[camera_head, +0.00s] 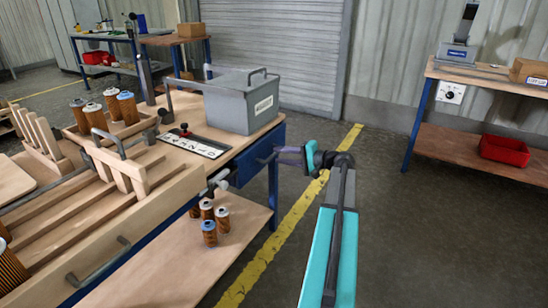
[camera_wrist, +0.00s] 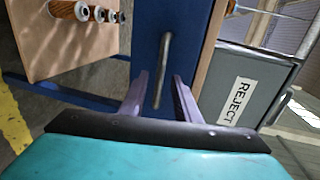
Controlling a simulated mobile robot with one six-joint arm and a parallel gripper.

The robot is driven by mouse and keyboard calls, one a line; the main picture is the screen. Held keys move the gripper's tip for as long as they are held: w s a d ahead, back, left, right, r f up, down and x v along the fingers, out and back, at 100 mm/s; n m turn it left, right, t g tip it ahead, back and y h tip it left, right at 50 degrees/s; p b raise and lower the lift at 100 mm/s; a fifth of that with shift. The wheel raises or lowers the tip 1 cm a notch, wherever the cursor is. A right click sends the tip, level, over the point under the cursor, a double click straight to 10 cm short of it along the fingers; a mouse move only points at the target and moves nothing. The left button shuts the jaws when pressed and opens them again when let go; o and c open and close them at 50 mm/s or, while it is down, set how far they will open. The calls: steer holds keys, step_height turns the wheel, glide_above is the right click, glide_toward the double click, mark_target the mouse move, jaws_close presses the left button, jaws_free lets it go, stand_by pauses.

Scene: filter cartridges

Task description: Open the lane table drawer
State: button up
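The lane table drawer (camera_wrist: 180,40) has a blue front and a grey bar handle (camera_wrist: 163,62) in the wrist view. In the camera_head view the blue front (camera_head: 250,158) is under the table's right end, below the grey box. It looks closed. No contact between fingers and bar is visible. In the camera_head view my gripper (camera_head: 280,155) is at the drawer front, partly hidden by its own wrist.
The grey REJECT box (camera_head: 245,103) stands on the lane table above the drawer. Several filter cartridges (camera_head: 209,232) stand on the lower shelf (camera_head: 160,270). The floor right of the yellow line (camera_head: 285,222) is clear up to the far bench (camera_head: 470,148).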

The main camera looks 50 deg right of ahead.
mark_target(274, 154)
steer(key=shift+x, duration=2)
jaws_close()
steer(key=shift+d, duration=0.2)
steer(key=shift+a, duration=0.1)
steer(key=shift+s+a, duration=0.1)
steer(key=shift+a, duration=0.05)
